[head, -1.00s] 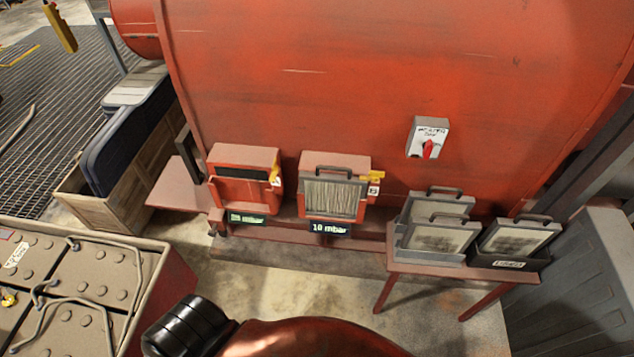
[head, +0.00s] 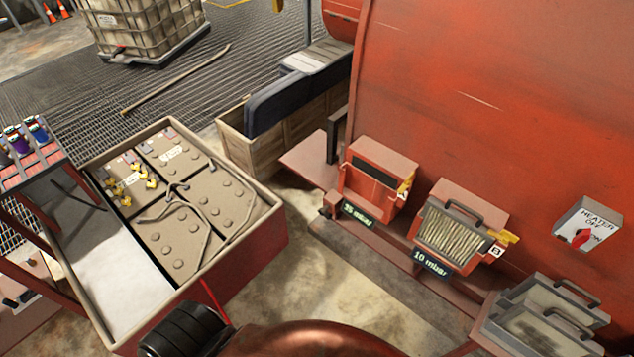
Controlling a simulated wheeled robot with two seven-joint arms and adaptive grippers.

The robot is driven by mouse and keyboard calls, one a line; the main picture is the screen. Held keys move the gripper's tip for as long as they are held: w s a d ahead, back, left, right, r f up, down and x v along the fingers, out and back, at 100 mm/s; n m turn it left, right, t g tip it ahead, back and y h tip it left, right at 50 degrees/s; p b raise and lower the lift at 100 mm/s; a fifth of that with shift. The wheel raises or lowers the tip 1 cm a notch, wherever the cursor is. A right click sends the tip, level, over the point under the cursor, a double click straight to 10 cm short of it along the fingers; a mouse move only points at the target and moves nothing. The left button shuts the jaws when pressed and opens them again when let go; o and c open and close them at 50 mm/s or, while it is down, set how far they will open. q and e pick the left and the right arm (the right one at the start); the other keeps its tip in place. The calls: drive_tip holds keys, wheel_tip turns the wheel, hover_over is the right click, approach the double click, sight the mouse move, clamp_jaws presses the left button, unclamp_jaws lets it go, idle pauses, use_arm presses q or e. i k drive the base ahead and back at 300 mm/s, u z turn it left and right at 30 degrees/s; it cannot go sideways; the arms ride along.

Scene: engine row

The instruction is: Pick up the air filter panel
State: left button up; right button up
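A pleated air filter panel (head: 449,236) with a dark handle on top sits in the right red housing (head: 482,203) on the engine's side. The left red housing (head: 381,183) shows a dark open slot with no pleated panel visible in it. Grey framed filter panels with handles stand at the lower right; the front one (head: 533,329) has a dark, dirty-looking face, and another (head: 566,292) stands behind it. The bottom edge cuts off this group. Neither of my grippers shows in the head view.
Under the housings are a "10 mbar" display (head: 432,263) and another display (head: 359,214). A heater switch (head: 588,224) is at right. A battery tray (head: 270,208) stands at left, a wooden crate (head: 237,150) behind it. Bare floor (head: 300,255) lies between tray and engine.

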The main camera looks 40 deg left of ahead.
sight(546, 292)
drive_tip(key=z, duration=1.05)
drive_tip(key=k, duration=1.2)
drive_tip(key=z, duration=0.7)
drive_tip(key=i, duration=1.2)
drive_tip(key=u, duration=0.65)
drive_tip(key=i, duration=0.6)
drive_tip(key=u, duration=0.7)
